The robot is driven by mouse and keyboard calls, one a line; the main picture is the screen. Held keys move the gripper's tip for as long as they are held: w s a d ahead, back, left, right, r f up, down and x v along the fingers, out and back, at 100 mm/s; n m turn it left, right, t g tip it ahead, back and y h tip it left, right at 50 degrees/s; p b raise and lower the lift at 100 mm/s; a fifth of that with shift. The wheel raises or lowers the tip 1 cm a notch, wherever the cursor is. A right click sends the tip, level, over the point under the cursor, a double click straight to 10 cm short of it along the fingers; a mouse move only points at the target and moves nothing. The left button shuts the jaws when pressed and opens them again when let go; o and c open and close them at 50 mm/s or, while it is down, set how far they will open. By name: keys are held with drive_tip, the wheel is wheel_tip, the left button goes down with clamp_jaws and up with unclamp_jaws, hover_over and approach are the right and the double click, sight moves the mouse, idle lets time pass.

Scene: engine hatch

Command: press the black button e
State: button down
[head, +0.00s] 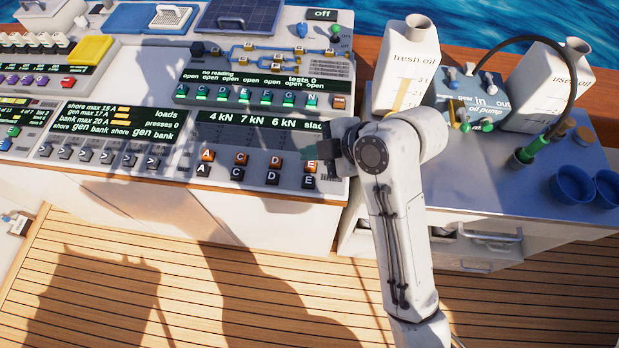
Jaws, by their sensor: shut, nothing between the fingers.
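The black button E (309,182) is at the right end of the lower, black row on the load panel (225,135), near the panel's front edge. An orange button E (310,166) sits directly behind it. My gripper (318,153) is at the panel's right side, above and behind the two E buttons in the picture. Its fingers are shut and empty, small and dark against the panel. It appears apart from the black button E; its exact height above the panel cannot be told.
The black button D (270,178) is left of the black E. A readout strip (265,121) runs behind the buttons. At right, a fresh oil jug (400,75), an oil pump (468,100) and blue cups (572,185) stand on a counter.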

drive_tip(key=b, duration=0.6)
approach(304, 179)
drive_tip(key=shift+w+a+f, duration=0.3)
drive_tip(key=shift+a+f, duration=0.15)
drive_tip(key=shift+a, duration=0.35)
drive_tip(key=shift+w+a+f, duration=0.3)
drive_tip(key=shift+a+f, duration=0.1)
drive_tip(key=shift+a, duration=0.4)
drive_tip(key=shift+w+a+f, duration=0.3)
drive_tip(key=shift+a+f, duration=0.15)
drive_tip(key=shift+a, duration=0.3)
drive_tip(key=shift+f, duration=0.15)
drive_tip(key=shift+f, duration=0.25)
drive_tip(key=shift+f+b, duration=0.75)
drive_tip(key=shift+f, duration=0.05)
idle(0.6)
drive_tip(key=shift+r, duration=0.15)
drive_tip(key=shift+r+p, duration=1)
drive_tip(key=shift+r, duration=0.1)
drive_tip(key=shift+r+p, duration=2)
drive_tip(key=shift+r, duration=0.5)
